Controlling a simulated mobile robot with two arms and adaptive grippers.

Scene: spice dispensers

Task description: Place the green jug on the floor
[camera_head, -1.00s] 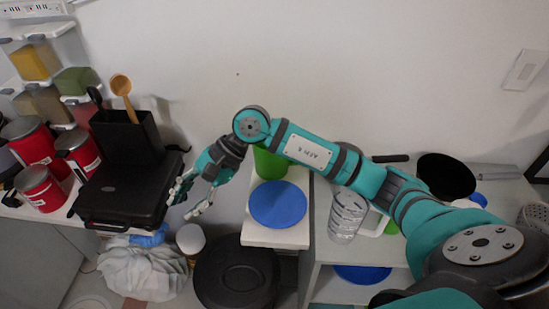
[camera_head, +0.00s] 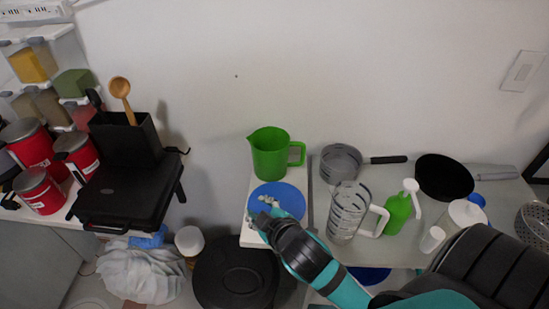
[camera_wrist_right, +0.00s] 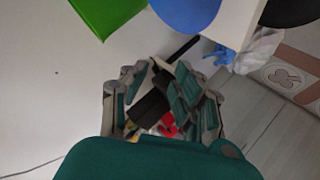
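The green jug (camera_head: 270,155) stands upright on a narrow white counter (camera_head: 250,239), behind a round blue plate (camera_head: 290,197). Its handle points right. In the right wrist view, part of the green jug (camera_wrist_right: 106,12) shows at the top left edge, with the blue plate (camera_wrist_right: 187,12) beside it. My right gripper (camera_head: 263,208) is over the blue plate, in front of the jug and apart from it. In the right wrist view its fingers (camera_wrist_right: 160,80) are spread with nothing held between them. My left gripper is not in view. The bare floor is mostly hidden in the head view.
A clear measuring jug (camera_head: 346,212), a green pump bottle (camera_head: 398,212) and pans (camera_head: 444,177) stand on the right. A black grill (camera_head: 130,190) and red canisters (camera_head: 75,155) are on the left. A dark round bin (camera_head: 235,272) and white bag (camera_head: 140,275) sit low.

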